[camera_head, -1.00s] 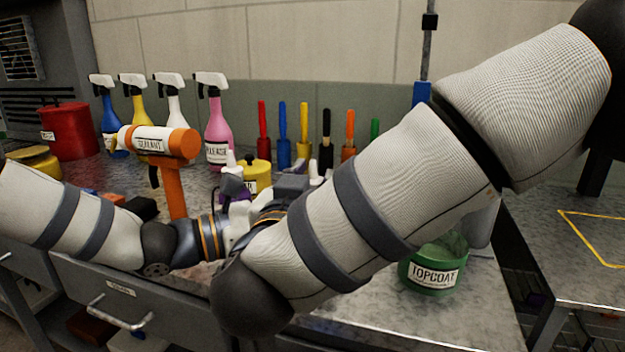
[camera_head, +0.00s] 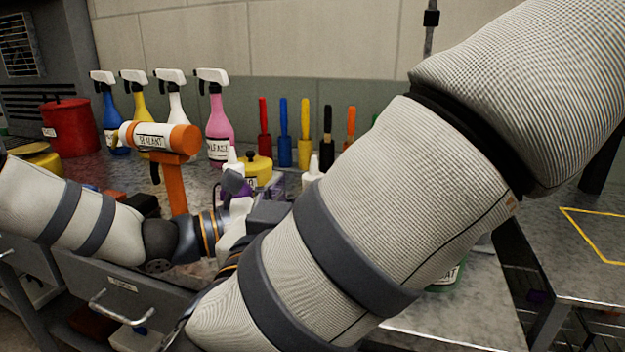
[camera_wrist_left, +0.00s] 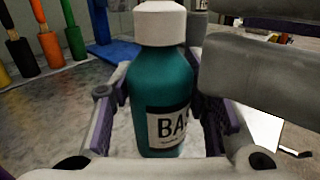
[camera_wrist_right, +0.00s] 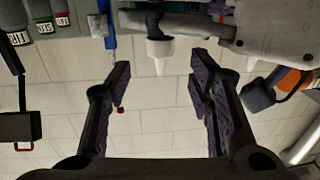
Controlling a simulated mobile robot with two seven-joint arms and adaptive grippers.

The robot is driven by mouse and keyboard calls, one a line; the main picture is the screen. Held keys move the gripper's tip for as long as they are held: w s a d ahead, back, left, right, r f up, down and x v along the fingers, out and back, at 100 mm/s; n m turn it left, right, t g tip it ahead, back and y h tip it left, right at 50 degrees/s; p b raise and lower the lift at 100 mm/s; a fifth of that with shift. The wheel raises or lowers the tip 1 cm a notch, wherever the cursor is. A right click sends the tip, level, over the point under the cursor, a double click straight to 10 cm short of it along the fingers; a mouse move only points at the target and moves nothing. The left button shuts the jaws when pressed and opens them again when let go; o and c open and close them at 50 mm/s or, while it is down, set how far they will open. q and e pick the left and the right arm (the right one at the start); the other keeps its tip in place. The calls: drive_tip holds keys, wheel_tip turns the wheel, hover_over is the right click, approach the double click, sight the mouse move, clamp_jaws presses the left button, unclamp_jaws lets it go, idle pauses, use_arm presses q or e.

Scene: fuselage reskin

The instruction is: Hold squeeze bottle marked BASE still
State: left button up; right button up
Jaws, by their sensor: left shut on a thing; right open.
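The squeeze bottle marked BASE (camera_wrist_left: 163,92) is teal with a white cap. It stands between the fingers of my left gripper (camera_wrist_left: 165,100) in the left wrist view, and its label is partly cut off by a finger. My left gripper is shut on it. In the right wrist view, which is upside down, a white cone nozzle (camera_wrist_right: 160,53) shows beside my left gripper's grey finger. My right gripper (camera_wrist_right: 160,70) is open and empty, with its fingertips close to that nozzle. The bottle cannot be made out clearly in the head view, where my arms crowd it.
An orange stand holds a SEALANT cartridge (camera_head: 150,137). Spray bottles (camera_head: 218,125) and colored-handled tools (camera_head: 304,135) line the back. A yellow-lidded pot (camera_head: 257,168) stands near the grippers. My right arm covers most of the green TOPCOAT jar (camera_head: 447,278).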

drive_tip(key=v, duration=0.4)
drive_tip(key=shift+s, duration=0.4)
use_arm(q)
drive_tip(key=o, duration=1.4)
drive_tip(key=shift+c, duration=0.2)
